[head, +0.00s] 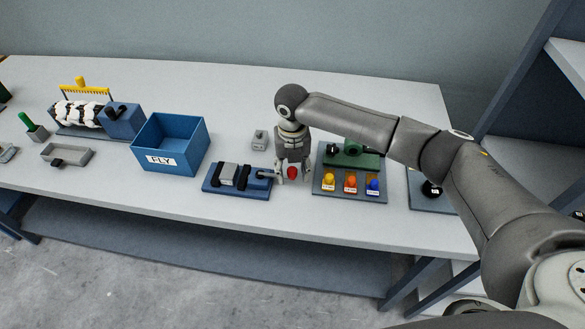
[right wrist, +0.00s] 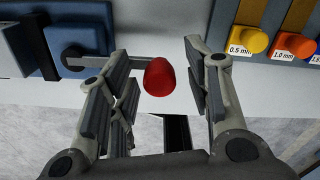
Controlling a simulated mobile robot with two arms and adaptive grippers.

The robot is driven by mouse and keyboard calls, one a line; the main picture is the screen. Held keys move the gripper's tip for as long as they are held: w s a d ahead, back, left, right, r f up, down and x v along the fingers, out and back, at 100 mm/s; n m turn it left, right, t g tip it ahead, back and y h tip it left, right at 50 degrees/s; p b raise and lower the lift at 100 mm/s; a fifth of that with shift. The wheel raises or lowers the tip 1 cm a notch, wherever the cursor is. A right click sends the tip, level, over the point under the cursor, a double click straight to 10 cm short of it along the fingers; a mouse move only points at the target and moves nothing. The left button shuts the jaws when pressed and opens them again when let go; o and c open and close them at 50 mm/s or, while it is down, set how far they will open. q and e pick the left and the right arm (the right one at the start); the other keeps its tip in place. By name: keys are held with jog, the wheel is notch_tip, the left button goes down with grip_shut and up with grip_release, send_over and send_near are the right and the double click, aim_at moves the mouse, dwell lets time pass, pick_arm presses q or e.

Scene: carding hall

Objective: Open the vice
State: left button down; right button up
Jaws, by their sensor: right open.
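The vice (head: 238,180) is a blue base with grey and black jaw blocks on the table, left of my right gripper. Its near end shows at the upper left of the right wrist view (right wrist: 88,28). A crank arm runs from the vice to a red knob (head: 292,172), which also shows in the right wrist view (right wrist: 159,77). My right gripper (head: 290,178) is open, pointing down, with its fingers on either side of the red knob. In the right wrist view the fingers (right wrist: 160,95) appear apart from the knob. My left gripper is not in view.
A blue bin labelled FLY (head: 196,150) stands left of the vice. A panel (head: 320,178) with yellow, orange and blue knobs lies close on the right. The table's front edge is near.

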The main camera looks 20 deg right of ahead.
notch_tip(320, 180, up, 12)
dwell(0.4)
dwell(0.3)
